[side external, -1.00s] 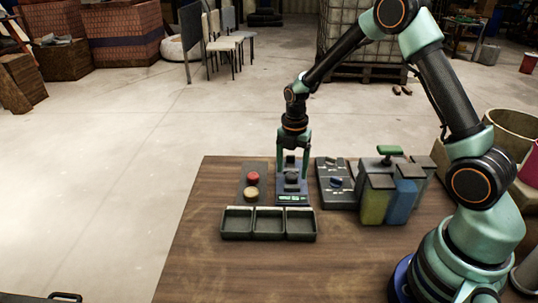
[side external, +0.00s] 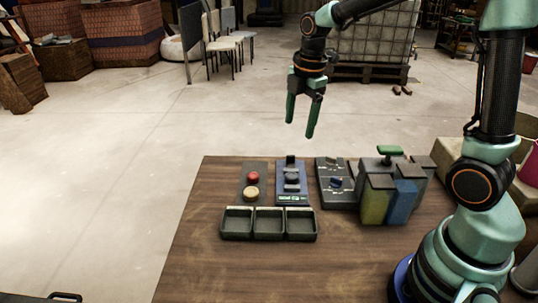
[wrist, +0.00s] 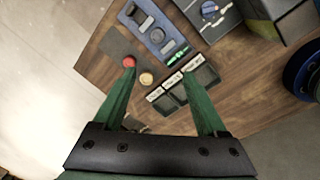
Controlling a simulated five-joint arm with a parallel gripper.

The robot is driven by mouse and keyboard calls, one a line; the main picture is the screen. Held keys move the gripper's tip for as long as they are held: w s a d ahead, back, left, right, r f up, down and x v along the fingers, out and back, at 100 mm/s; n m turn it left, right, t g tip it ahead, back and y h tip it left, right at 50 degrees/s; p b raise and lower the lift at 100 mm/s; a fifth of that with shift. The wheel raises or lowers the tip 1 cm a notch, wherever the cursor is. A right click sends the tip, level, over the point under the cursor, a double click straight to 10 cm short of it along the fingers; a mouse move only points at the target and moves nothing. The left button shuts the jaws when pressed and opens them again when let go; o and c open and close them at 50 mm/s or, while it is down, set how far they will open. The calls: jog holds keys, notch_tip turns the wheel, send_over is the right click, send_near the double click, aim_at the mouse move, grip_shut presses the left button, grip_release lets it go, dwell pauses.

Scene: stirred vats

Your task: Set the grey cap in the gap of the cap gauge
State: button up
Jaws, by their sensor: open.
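The cap gauge (side external: 292,197) is a blue block with dark posts and a lit green display at its front. The grey cap (side external: 291,177) sits on the gauge between the posts, in its gap. The gauge (wrist: 171,48) and the grey cap (wrist: 157,36) also show at the top of the wrist view. My gripper (side external: 300,128) is open and empty, raised well above the table and apart from the cap. Its two green fingers (wrist: 160,74) are spread wide in the wrist view, with nothing between them.
A red cap (side external: 253,176) and a tan cap (side external: 251,193) lie on a dark mat left of the gauge. An empty three-part tray (side external: 268,237) is in front. A grey panel (side external: 324,193) and coloured vats (side external: 375,208) stand to the right. The table's left front is clear.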

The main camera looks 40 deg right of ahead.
jog(key=s+a+r+m+t, duration=0.2)
jog(key=s+m, duration=0.4)
jog(key=m, duration=0.2)
jog(key=s+a+r+m+t, duration=0.2)
jog(key=s+r+m, duration=0.1)
jog(key=s+m, duration=0.3)
jog(key=m, duration=0.2)
jog(key=shift+a+r+m, duration=0.2)
jog(key=shift+r+m, duration=0.05)
jog(key=shift+m, duration=0.15)
